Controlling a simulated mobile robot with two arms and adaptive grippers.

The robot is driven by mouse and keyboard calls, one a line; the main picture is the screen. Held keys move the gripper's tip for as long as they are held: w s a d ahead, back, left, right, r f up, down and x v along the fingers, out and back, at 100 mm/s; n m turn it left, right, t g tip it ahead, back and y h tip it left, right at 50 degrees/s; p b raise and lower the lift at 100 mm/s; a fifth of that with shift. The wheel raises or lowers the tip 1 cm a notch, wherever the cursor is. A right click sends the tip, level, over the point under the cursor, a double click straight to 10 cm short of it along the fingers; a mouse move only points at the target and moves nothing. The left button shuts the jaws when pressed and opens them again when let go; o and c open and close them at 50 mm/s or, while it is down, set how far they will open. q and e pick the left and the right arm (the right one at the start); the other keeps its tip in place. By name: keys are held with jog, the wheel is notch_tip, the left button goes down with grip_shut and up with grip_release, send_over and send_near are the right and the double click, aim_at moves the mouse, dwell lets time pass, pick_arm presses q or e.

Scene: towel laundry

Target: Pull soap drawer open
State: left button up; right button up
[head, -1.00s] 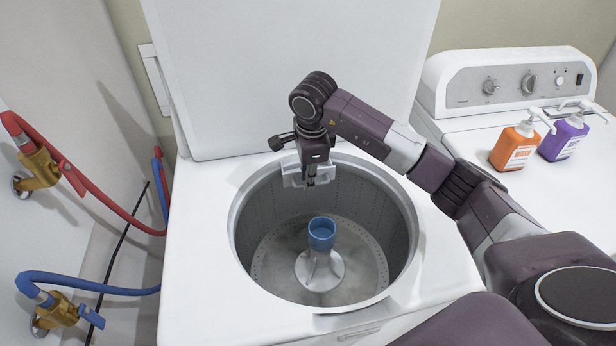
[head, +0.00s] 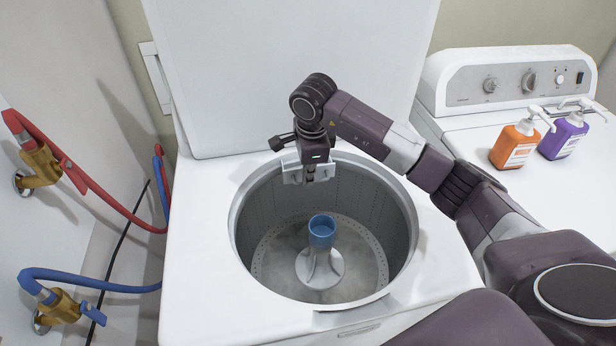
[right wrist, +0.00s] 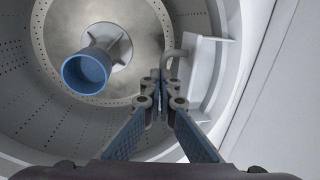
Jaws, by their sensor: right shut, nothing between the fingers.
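The soap drawer (head: 292,173) is a small white box at the back inner rim of the washer tub. In the right wrist view the drawer (right wrist: 203,62) stands out from the tub wall, with a grey curved handle (right wrist: 172,56) on its tub side. My right gripper (head: 310,179) is over the back of the tub, pointing down in front of the drawer. In the right wrist view the gripper (right wrist: 160,78) is shut and empty, its fingertips beside the handle. I cannot tell whether they touch it. The gripper partly hides the drawer in the head view. My left gripper is not in view.
The open washer tub (head: 400,232) has an agitator with a blue cup (head: 322,229) at its centre. The raised lid (head: 290,70) stands behind. Orange (head: 513,147) and purple (head: 564,137) bottles stand on the machine at right. Red and blue hoses are at left.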

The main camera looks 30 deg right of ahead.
jog(key=shift+o, duration=1.3)
jog(key=shift+s+f, duration=0.1)
notch_tip(320, 180, up, 9)
jog(key=s+p, duration=0.1)
jog(key=p, duration=0.4)
jog(key=shift+s+a+p, duration=0.15)
jog(key=shift+p, duration=0.2)
